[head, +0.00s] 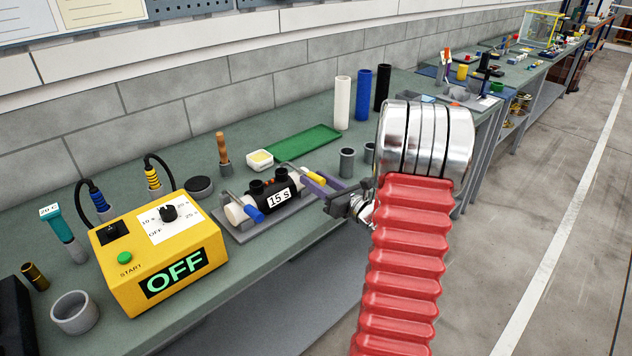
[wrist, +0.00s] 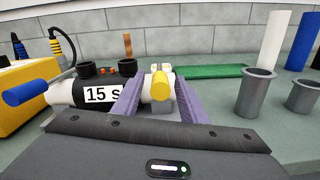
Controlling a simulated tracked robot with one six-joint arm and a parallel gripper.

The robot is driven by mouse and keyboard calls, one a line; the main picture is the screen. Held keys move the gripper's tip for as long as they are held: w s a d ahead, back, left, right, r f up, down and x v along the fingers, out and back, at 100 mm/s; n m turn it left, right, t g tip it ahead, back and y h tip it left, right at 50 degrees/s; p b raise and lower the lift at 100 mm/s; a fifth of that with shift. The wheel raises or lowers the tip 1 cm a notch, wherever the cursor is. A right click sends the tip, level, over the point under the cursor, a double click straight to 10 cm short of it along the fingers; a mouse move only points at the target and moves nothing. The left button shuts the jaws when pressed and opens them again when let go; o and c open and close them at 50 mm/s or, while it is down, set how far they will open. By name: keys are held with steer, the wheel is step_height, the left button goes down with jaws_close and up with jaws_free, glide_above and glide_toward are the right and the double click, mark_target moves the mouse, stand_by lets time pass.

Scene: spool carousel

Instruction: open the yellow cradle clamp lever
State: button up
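The yellow clamp lever (head: 309,173) is at the right end of the grey cradle (head: 236,236). In the wrist view the yellow lever's round end (wrist: 160,86) points toward the camera. My gripper (wrist: 158,82) has purple fingers, one on each side of the yellow lever, with small gaps showing, so it looks open. In the head view my gripper (head: 312,181) reaches in from the right at the lever. The cradle holds a white tube with a black middle (head: 270,190) labelled "15 S". The blue lever (head: 254,213) is at its left end, also in the wrist view (wrist: 26,92).
A yellow control box (head: 158,250) showing "OFF" stands left of the cradle. A green tray (head: 302,143) and white, blue and black tubes (head: 363,94) are behind. The bench's front edge is near.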

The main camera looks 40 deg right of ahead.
steer(key=shift+c, duration=0.3)
jaws_close()
